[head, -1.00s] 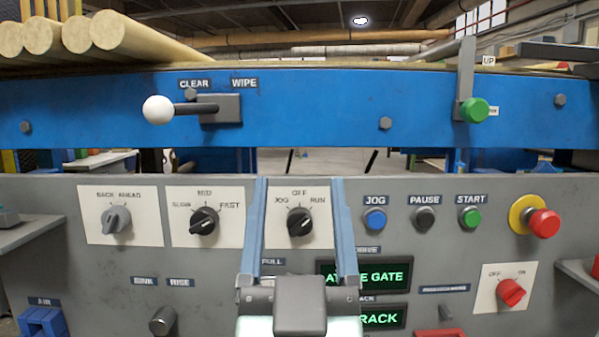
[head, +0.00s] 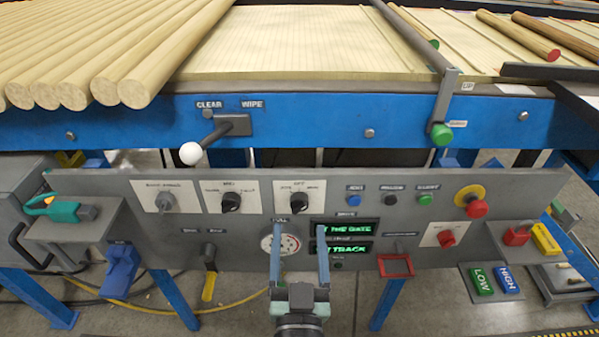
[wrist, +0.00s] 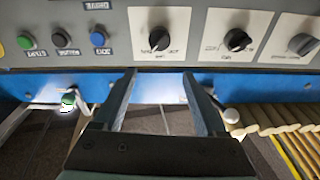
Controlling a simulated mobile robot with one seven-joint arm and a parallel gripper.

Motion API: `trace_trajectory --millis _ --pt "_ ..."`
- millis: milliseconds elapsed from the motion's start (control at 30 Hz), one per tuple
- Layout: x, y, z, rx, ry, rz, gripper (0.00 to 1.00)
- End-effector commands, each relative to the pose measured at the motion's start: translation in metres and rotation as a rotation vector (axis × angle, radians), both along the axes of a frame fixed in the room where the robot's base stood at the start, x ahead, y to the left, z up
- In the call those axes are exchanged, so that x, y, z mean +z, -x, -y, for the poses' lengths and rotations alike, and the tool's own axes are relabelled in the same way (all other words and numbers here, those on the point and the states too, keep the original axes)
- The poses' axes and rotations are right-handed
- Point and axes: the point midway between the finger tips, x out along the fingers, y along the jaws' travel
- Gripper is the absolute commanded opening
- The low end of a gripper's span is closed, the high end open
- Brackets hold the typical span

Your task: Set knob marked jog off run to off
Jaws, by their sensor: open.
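The jog off run knob (head: 298,201) is a black knob on a white plate, right of two other knob plates on the grey panel. It also shows in the upside-down wrist view (wrist: 159,39). Its grip bar looks tilted toward the RUN side, though the mark is small. My gripper (head: 299,238) is open and empty, its two blue-grey fingers apart and below the knob in the head view. In the wrist view my gripper (wrist: 160,78) has its fingertips roughly in line with the knob, one to each side, not touching it.
A grey knob (head: 164,202) and a black speed knob (head: 231,201) sit left. Blue, black and green buttons and a red emergency button (head: 477,208) sit right. A white-balled lever (head: 191,153) juts out above. Lit displays (head: 341,230) lie below the knob.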

Motion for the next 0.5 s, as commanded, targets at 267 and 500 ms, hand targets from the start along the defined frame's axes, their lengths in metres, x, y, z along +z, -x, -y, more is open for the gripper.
trace_trajectory --millis 267,500 --pt "-0.003 0.041 0.001 0.001 -0.018 -0.121 0.74" --pt "-0.014 0.054 0.001 0.001 -0.023 -0.151 0.74"
